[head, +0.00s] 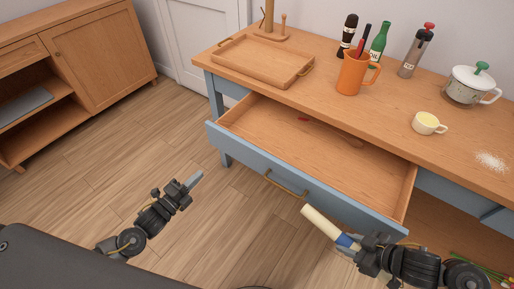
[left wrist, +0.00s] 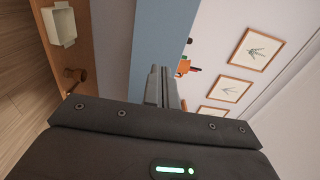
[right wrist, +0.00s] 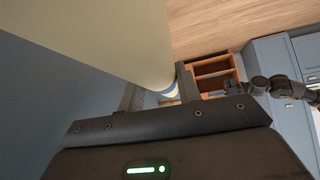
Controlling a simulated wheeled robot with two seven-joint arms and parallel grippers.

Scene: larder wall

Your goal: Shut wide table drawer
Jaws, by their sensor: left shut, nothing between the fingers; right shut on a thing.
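The wide table drawer (head: 300,140) is pulled well out of the table. Its blue front (head: 240,153) carries a brass handle (head: 286,185). A small dark red mark or object lies toward the drawer's back. My left gripper (head: 196,180) is shut and empty, to the left of the drawer front and apart from it; its fingers also show in the left wrist view (left wrist: 160,86). My right gripper (head: 352,243) is shut on a cream cylinder (head: 320,223) with a blue band, in front of the drawer's right part. The cylinder fills much of the right wrist view (right wrist: 110,35).
On the table (head: 395,112) stand a wooden tray (head: 262,62), an orange mug (head: 351,75), bottles, a grinder (head: 415,52), a white lidded pot (head: 470,86) and a small cup (head: 427,123). A wooden cabinet (head: 105,45) stands at left. The floor between is clear.

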